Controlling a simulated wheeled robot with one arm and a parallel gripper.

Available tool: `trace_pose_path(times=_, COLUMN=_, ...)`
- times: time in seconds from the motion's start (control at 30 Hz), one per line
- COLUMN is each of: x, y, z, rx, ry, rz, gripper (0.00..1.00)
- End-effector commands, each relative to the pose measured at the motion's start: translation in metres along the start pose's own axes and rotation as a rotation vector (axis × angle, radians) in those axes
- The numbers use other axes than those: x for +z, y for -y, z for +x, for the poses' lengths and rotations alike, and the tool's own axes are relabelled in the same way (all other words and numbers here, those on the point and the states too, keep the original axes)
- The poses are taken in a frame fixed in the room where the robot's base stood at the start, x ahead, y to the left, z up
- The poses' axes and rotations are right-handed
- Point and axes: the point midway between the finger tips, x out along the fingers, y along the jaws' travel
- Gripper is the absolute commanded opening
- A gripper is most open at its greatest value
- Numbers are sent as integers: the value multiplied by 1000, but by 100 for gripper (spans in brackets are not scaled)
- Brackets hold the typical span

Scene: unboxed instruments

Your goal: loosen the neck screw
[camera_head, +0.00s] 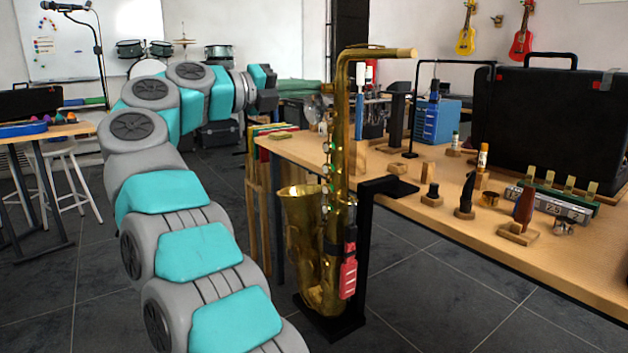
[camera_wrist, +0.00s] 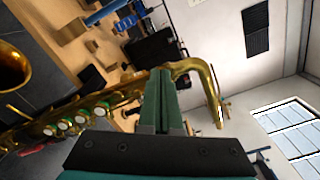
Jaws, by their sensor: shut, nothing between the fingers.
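A brass saxophone (camera_head: 338,190) stands upright on a black stand at the left end of the table. Its curved neck (camera_head: 380,53) bends right at the top, ending in a tan cork. A small brass part shows at the neck joint, but I cannot clearly make out the screw. My gripper (camera_head: 268,89) is left of the saxophone's upper body, apart from it. In the wrist view, the green fingers (camera_wrist: 163,72) are together and empty, overlapping the neck joint in the picture. The saxophone's neck (camera_wrist: 205,80) curves to their right, its keyed body to their left.
The wooden table (camera_head: 420,213) holds a large black case (camera_head: 550,120), a blue box (camera_head: 436,120) and several mouthpieces and small parts on wooden blocks. A red tag (camera_head: 348,275) hangs on the saxophone. Open floor lies in front of the table.

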Motion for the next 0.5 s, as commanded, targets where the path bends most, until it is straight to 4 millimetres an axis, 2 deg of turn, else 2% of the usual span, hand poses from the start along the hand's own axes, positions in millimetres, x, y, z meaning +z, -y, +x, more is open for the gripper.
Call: trace_pose_path(times=0.5, x=6, y=-1, z=1, rx=-1, ry=-3, rz=-1, gripper=0)
